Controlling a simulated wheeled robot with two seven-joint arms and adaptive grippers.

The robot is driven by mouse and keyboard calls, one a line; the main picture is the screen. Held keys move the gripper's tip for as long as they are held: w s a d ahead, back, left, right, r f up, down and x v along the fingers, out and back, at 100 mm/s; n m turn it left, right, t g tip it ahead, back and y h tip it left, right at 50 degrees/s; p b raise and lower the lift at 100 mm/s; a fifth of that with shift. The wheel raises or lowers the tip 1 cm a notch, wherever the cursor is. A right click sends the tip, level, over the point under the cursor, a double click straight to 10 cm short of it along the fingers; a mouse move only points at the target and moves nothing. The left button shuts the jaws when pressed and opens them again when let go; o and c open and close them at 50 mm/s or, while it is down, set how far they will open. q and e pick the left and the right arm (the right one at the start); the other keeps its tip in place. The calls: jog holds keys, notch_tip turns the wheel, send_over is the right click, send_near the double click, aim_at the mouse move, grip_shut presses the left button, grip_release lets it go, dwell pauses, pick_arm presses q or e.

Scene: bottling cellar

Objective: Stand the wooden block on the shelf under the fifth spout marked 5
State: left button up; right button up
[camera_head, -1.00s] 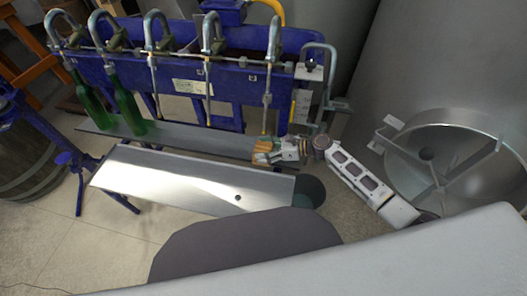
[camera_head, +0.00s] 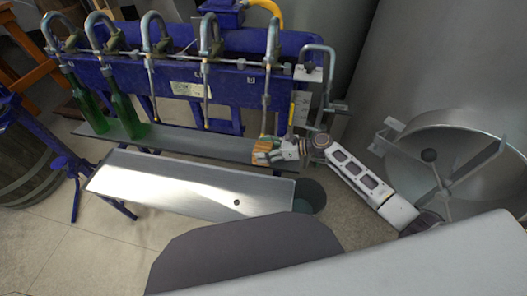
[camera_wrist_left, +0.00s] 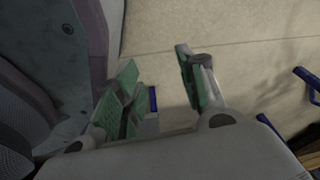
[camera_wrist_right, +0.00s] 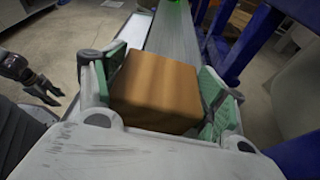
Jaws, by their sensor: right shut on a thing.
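The wooden block (camera_head: 263,149) is at the right end of the narrow grey shelf (camera_head: 195,142), just below the tip of the fifth spout (camera_head: 269,85) from the left. Its number cannot be read. My right gripper (camera_head: 272,152) is shut on the block from the right. In the right wrist view, the brown block (camera_wrist_right: 157,90) sits between the green-padded fingers, with the shelf running away behind it. Whether its underside touches the shelf is hidden. My left gripper (camera_wrist_left: 160,90) is open and empty over the floor in the left wrist view; the head view does not show it.
Two green bottles (camera_head: 126,110) stand toward the shelf's left end; its middle is clear. A wide metal tray (camera_head: 190,185) lies in front. A bent pipe (camera_head: 330,75) stands right of the fifth spout, and a round steel vessel (camera_head: 450,125) stands at the right.

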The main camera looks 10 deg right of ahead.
pick_arm(q)
jog(key=shift+d, duration=0.3)
pick_arm(e)
jog(key=shift+w, duration=0.15)
jog(key=shift+w+d, duration=0.1)
jog(key=shift+w+d+f+b, duration=0.15)
jog(key=shift+w+b, duration=0.2)
jog(key=shift+b, duration=0.3)
pick_arm(q)
jog(key=w, duration=0.1)
jog(key=w+d+r, duration=0.1)
jog(key=w+r, duration=0.1)
jog(key=shift+d, duration=0.3)
pick_arm(e)
jog(key=shift+w+d, duration=0.1)
jog(key=shift+w, duration=0.05)
pick_arm(q)
jog(key=shift+d+r+b, duration=0.1)
jog(key=shift+r+b, duration=0.1)
jog(key=shift+b, duration=0.2)
pick_arm(e)
jog(key=shift+w, duration=0.1)
